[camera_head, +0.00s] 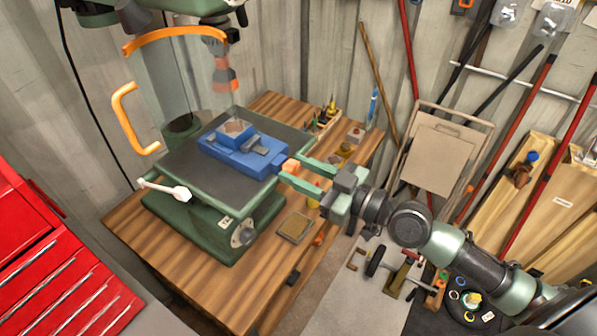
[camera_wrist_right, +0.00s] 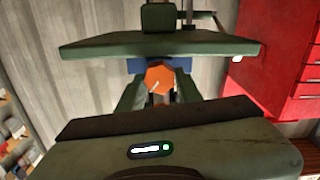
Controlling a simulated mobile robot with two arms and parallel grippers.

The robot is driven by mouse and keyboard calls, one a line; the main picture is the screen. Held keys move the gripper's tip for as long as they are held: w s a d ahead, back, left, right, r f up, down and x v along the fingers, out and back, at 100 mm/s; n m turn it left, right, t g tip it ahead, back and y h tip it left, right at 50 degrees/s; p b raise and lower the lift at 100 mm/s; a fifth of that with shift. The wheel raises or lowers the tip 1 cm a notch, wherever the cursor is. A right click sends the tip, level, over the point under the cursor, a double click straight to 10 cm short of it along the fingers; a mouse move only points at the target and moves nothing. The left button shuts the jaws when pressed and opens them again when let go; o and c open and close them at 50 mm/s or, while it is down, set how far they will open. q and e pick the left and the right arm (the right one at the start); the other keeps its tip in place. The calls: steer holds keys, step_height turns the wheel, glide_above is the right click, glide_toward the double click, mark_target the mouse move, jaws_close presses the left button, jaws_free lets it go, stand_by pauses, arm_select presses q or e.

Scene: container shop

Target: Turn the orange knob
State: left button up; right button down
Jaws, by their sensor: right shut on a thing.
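The orange knob (camera_head: 291,167) sits at the right end of a blue vise (camera_head: 243,152) on the dark table of a green drill press. My right gripper (camera_head: 300,174) reaches in from the right, with its green fingers shut around the knob. In the right wrist view the knob (camera_wrist_right: 159,80) shows as an orange faceted shape with a pale mark, between the two fingers of my right gripper (camera_wrist_right: 160,90). Part of the vise (camera_wrist_right: 185,64) shows behind it under the green table edge. My left gripper is in neither view.
The press table (camera_head: 185,160) stands on a wooden workbench (camera_head: 150,232). A red tool cabinet (camera_head: 55,265) fills the lower left. Small items and a tray (camera_head: 296,227) lie on the bench near my right gripper.

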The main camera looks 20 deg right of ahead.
steer(key=m, duration=0.5)
steer(key=shift+m, duration=0.3)
steer(key=m, duration=0.6)
steer(key=shift+w+d+f, duration=0.1)
steer(key=shift+d, duration=0.05)
steer(key=m, duration=0.5)
steer(key=shift+f+m, duration=0.1)
steer(key=shift+m, duration=0.3)
steer(key=m+p, duration=0.1)
steer(key=m, duration=0.4)
steer(key=shift+f, duration=0.1)
steer(key=c, duration=0.9)
jaws_free()
steer(key=shift+c, duration=0.2)
